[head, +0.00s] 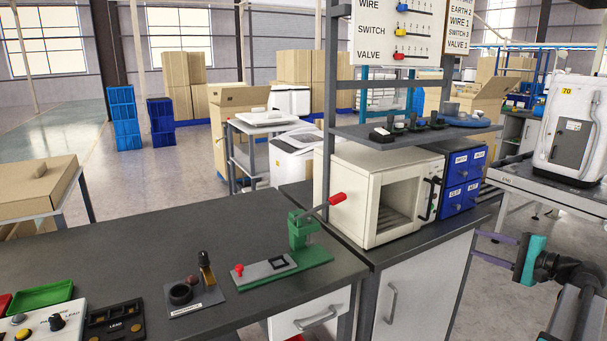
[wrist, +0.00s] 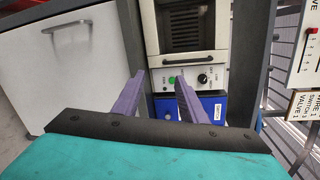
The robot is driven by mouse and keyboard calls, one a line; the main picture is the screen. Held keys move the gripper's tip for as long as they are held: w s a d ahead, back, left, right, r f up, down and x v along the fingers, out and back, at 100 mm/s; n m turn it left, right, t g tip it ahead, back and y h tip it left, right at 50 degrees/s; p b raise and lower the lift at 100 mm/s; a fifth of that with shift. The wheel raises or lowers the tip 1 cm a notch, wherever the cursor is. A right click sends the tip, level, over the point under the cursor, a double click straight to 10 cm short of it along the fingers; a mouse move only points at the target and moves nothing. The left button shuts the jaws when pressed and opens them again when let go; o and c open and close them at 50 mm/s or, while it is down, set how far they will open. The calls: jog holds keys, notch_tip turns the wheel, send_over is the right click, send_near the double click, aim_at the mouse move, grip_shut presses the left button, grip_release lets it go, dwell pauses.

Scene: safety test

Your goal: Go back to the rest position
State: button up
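My gripper (head: 476,245) is at the right of the head view, in front of the white cabinet's right side. Its two purple fingers point left and stand apart, with nothing between them. In the wrist view my gripper (wrist: 160,76) also shows open and empty, its fingers pointing towards a pale machine with a knob and a green button (wrist: 172,78). My arm comes in from the lower right corner of the head view.
A white oven-like box (head: 350,205) and blue drawers (head: 462,180) stand on the dark bench (head: 240,220). A green lever press (head: 303,232) stands left of them. A white machine (head: 572,130) sits on a table at right. Open floor lies at the left back.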

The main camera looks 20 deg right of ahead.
jog(key=w+a+f+n+g+y+p, duration=0.1)
jog(key=w+a+f+n+g+p, duration=0.2)
jog(key=a+f, duration=1)
jog(key=w+a+f+n+g+y, duration=0.1)
jog(key=w+a+f+g, duration=0.35)
jog(key=a+f, duration=0.85)
jog(key=s+a+f+n+g+p, duration=0.2)
jog(key=s+a+f+n+g, duration=0.35)
jog(key=a+f, duration=0.95)
jog(key=s+a+f+n+g+h+p, duration=0.1)
jog(key=s+a+f, duration=0.3)
jog(key=s, duration=0.5)
jog(key=s+a+f+n+g+h+p, duration=0.1)
jog(key=s+a+f+n+g+h, duration=0.2)
jog(key=s, duration=0.7)
jog(key=s+a+f+n+g+h+p, duration=0.1)
jog(key=s+a+f+n+g+h, duration=0.2)
jog(key=s, duration=0.7)
jog(key=shift+a+f+n+g+p, duration=0.4)
jog(key=shift+a+f+n, duration=0.05)
jog(key=shift+a+f, duration=0.4)
jog(key=shift+r, duration=0.1)
